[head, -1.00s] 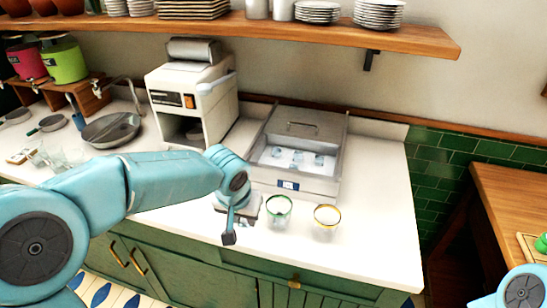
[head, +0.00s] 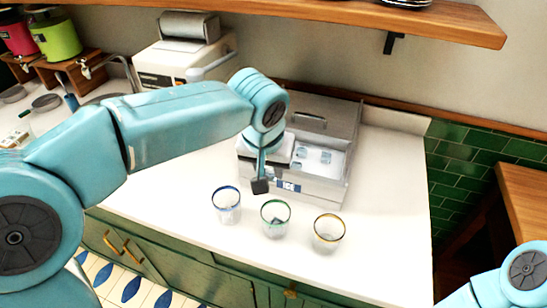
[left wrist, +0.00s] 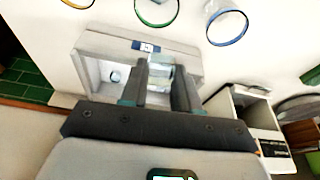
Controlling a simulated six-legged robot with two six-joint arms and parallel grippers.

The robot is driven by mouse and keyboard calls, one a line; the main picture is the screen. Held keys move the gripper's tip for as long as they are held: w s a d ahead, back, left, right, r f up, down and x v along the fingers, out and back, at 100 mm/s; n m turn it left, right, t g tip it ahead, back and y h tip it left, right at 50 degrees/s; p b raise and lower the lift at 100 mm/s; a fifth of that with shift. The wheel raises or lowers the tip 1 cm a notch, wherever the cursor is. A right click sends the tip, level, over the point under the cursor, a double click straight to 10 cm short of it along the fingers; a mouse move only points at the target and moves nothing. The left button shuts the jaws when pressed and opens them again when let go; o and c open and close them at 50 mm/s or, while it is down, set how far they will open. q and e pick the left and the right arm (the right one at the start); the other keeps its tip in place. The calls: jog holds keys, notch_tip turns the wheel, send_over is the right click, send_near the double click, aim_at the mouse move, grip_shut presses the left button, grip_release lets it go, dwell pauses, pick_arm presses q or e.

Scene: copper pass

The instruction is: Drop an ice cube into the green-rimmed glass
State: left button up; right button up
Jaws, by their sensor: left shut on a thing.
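The green-rimmed glass (head: 275,218) stands upright on the white counter, between a blue-rimmed glass (head: 227,205) and a yellow-rimmed glass (head: 328,233). Its green rim also shows at the top of the left wrist view (left wrist: 157,22). My left gripper (head: 260,184) is at the front left of the metal ice bin (head: 343,178), behind the glasses. In the left wrist view the gripper (left wrist: 163,70) is shut on a pale, clear ice cube (left wrist: 161,74) between its fingers. Other ice cubes (head: 326,157) lie in the bin. My right gripper is out of view.
A white machine (head: 165,65) stands behind my left arm. A wooden shelf (head: 400,18) crosses above the counter. The counter right of the bin (head: 390,190) is clear. A wooden table (head: 525,195) stands at the right.

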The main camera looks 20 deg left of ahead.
pick_arm(q)
jog(key=shift+s+r, duration=0.1)
jog(key=shift+r, duration=0.1)
jog(key=shift+f, duration=0.15)
notch_tip(320, 180, down, 6)
jog(key=b, duration=0.5)
